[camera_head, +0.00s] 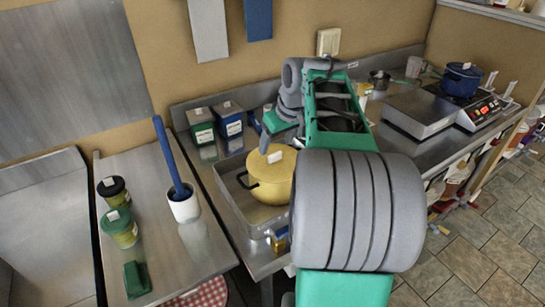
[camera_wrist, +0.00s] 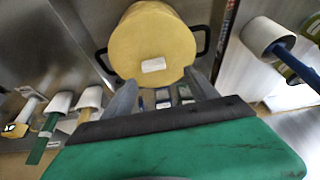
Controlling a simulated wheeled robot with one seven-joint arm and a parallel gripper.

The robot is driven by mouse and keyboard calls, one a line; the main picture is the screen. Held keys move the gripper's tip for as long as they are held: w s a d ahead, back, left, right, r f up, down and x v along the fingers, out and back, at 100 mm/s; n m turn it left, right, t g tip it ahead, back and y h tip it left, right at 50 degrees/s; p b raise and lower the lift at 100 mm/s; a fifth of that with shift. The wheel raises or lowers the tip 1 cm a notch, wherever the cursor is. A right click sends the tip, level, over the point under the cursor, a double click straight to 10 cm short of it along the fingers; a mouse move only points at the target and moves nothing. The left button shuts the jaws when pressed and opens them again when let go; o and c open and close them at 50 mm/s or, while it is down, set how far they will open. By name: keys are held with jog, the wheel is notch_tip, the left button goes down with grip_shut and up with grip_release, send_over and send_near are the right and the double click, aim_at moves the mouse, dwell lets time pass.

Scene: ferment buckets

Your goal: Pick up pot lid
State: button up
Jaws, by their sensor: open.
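The yellow pot (camera_head: 268,190) sits in a metal tray on the counter, with its yellow lid (camera_head: 256,163) on top. In the wrist view the lid (camera_wrist: 153,35) is at the top middle, with a small white piece (camera_wrist: 153,65) on its near part and black pot handles on both sides. I cannot tell whether that white piece is a knob or a label. My gripper (camera_wrist: 162,88) is open and empty, its two grey fingers pointing toward the lid's near edge. In the head view my gripper (camera_head: 266,138) is just above the lid's back edge, and my arm hides part of it.
The metal tray (camera_head: 228,190) surrounds the pot. Green and blue boxes (camera_head: 230,118) stand behind it. A white cup (camera_head: 185,206) with a blue-handled tool and green jars (camera_head: 121,228) are left. A blue pot (camera_head: 462,80) stands on a stove at right.

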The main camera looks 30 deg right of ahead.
aim_at(278, 152)
jog(key=shift+s+f, duration=0.15)
jog(key=shift+f, duration=0.35)
jog(key=f, duration=0.1)
jog(key=w+d+f, duration=0.1)
jog(key=f, duration=0.1)
jog(key=w+f+p, duration=0.1)
jog(key=shift+w+d+f, duration=0.2)
jog(key=shift+d, duration=0.1)
jog(key=shift+w+d+f, duration=0.25)
jog(key=shift+d, duration=0.05)
jog(key=shift+s+a+r, duration=0.3)
jog(key=shift+a, duration=0.2)
jog(key=shift+c, duration=1)
jog(key=shift+s+a+r, duration=0.2)
jog(key=shift+s+a, duration=0.1)
jog(key=c, duration=0.3)
jog(key=shift+c, duration=0.7)
jog(key=shift+w+d+f, duration=0.15)
jog(key=shift+d+f, duration=0.1)
jog(key=shift+d, duration=0.05)
jog(key=c, duration=0.3)
jog(key=shift+f, duration=0.1)
grip_shut()
